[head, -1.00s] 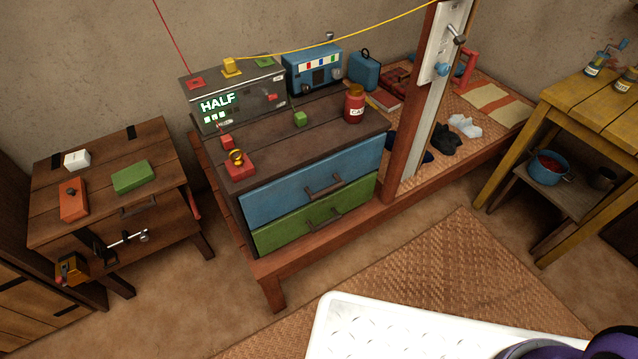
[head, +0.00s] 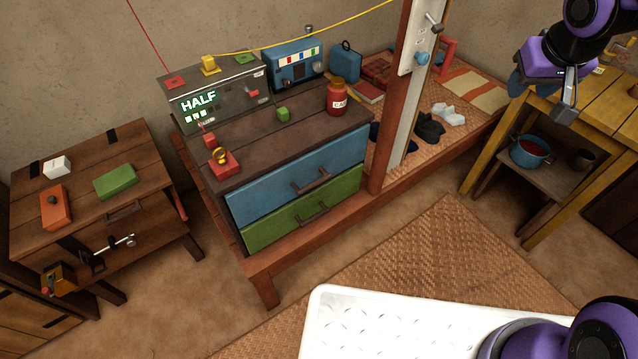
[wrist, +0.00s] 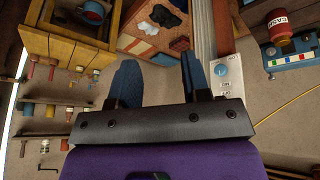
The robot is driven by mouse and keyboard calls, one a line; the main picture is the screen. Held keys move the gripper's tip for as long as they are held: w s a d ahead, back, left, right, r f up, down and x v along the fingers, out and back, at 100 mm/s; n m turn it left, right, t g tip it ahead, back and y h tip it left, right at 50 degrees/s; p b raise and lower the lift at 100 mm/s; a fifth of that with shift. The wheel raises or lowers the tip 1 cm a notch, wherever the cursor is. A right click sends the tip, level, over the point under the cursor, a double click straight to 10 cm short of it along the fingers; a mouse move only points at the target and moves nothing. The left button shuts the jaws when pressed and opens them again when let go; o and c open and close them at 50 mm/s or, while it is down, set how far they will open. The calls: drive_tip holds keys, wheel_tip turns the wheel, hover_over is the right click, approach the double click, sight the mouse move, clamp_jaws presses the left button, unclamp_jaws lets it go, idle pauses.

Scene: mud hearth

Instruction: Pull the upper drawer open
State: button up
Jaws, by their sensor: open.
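The upper drawer (head: 285,189) has a blue front with a dark bar handle (head: 311,181). It looks shut, flush above the green lower drawer (head: 300,222) in the dark wooden chest. My gripper (head: 545,92) is at the upper right of the head view, over the yellow table and well apart from the drawer. In the wrist view my gripper (wrist: 160,78) shows two blue fingers spread apart with nothing between them. The drawer does not show clearly in the wrist view.
A wooden post (head: 388,130) stands right of the chest. A red jar (head: 337,98), a green block (head: 283,114) and a red box with a ring (head: 223,164) sit on the chest top (head: 270,140).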

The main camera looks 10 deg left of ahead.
drive_tip(key=w+a+f+y, duration=0.1)
drive_tip(key=w+a+f, duration=0.15)
drive_tip(key=f, duration=0.35)
drive_tip(key=w+a+f+y, duration=0.1)
drive_tip(key=w+a+f, duration=0.1)
drive_tip(key=w+f, duration=0.3)
drive_tip(key=m+t+y, duration=0.1)
drive_tip(key=m+y, duration=0.6)
drive_tip(key=y, duration=0.6)
approach(316, 186)
drive_tip(key=x, duration=1.1)
drive_tip(key=shift+c, duration=0.3)
clamp_jaws()
